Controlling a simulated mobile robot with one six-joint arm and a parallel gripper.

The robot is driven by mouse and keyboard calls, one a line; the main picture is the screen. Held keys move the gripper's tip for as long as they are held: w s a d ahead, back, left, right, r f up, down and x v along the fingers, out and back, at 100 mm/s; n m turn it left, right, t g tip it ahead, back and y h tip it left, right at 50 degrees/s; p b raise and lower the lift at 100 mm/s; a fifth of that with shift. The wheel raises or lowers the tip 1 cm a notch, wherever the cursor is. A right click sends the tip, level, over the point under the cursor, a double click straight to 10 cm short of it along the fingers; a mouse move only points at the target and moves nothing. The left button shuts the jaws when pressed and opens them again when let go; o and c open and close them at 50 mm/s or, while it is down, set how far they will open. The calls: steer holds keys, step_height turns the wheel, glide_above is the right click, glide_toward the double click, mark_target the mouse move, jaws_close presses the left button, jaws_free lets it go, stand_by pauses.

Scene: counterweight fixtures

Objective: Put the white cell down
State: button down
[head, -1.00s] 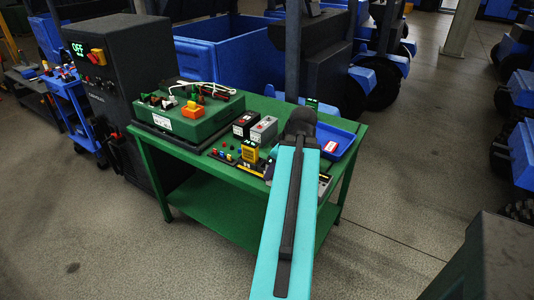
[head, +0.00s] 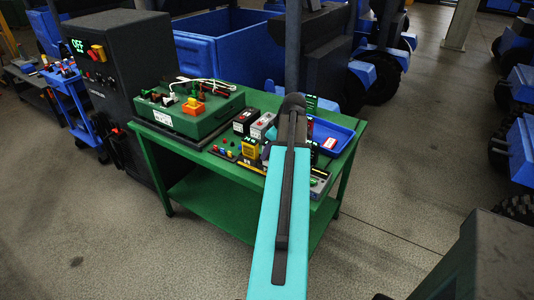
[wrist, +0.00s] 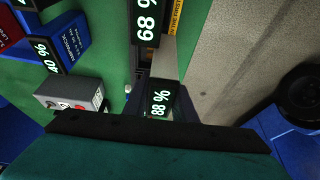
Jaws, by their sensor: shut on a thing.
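My gripper (head: 292,102) is at the far end of my teal arm, over the right part of the green table (head: 222,208). A light grey cell (head: 263,126) with terminals stands beside a black cell (head: 245,121); the grey one also shows in the wrist view (wrist: 68,97).
A blue tray (head: 343,128) is at the table's right end. A green box (head: 190,118) with cables takes the left end. A small yellow device (head: 249,148) and coloured buttons (head: 226,153) are along the front. A dark cabinet (head: 125,75) stands left.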

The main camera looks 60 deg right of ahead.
steer(key=shift+w+d+f+p, duration=0.1)
steer(key=shift+w+d+p, duration=0.2)
steer(key=shift+w+d, duration=0.85)
steer(key=shift+s+d+f, duration=0.1)
steer(key=shift+f, duration=0.05)
steer(key=shift+f+p, duration=0.65)
steer(key=shift+f, duration=0.95)
steer(key=shift+f, duration=0.15)
steer(key=c, duration=1.5)
jaws_free()
steer(key=shift+o, duration=0.2)
steer(key=shift+s+r, duration=0.1)
steer(key=shift+r, duration=0.15)
steer(key=b+v, duration=0.2)
steer(key=v, duration=0.9)
steer(key=shift+s+r, duration=0.2)
steer(key=shift+r, duration=0.15)
